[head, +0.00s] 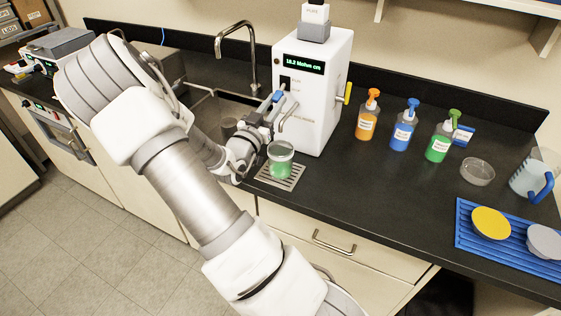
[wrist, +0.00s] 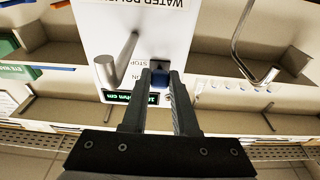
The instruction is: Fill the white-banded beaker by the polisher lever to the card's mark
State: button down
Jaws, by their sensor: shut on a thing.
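The white water polisher (head: 318,85) stands at the counter's back, its display reading 18.2 Mohm cm. A clear beaker (head: 281,160) with a pale band near its top and green in its lower part stands upright on the drip grate (head: 291,181), below the polisher's spout (head: 290,113). I cannot tell its exact level or any mark. My gripper (head: 275,103) is at the polisher's front left, shut on the blue lever (head: 278,95). In the wrist view, the fingertips (wrist: 160,76) flank the blue lever (wrist: 160,80), which they partly hide.
A yellow lever (head: 348,93) is on the polisher's right side. Orange (head: 367,121), blue (head: 403,134) and green (head: 439,147) bottles stand right, with a small blue-and-white card (head: 463,136) behind. A glass dish (head: 478,172), jug (head: 528,178) and blue rack (head: 473,243) lie further right. The sink (head: 213,108) is left.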

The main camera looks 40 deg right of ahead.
dwell(0.3)
jog(key=shift+r+g+p, duration=0.3)
jog(key=shift+r+p, duration=0.4)
jog(key=shift+p, duration=0.5)
jog(key=y+p, duration=0.1)
jog(key=p, duration=0.1)
jog(key=r+y+p, duration=0.1)
jog(key=shift+a+p, duration=0.2)
jog(key=shift+p, duration=0.15)
jog(key=shift+g+y+p, duration=0.4)
jog(key=shift+g+p, duration=0.1)
jog(key=shift+p, duration=0.15)
jog(key=shift+f, duration=0.1)
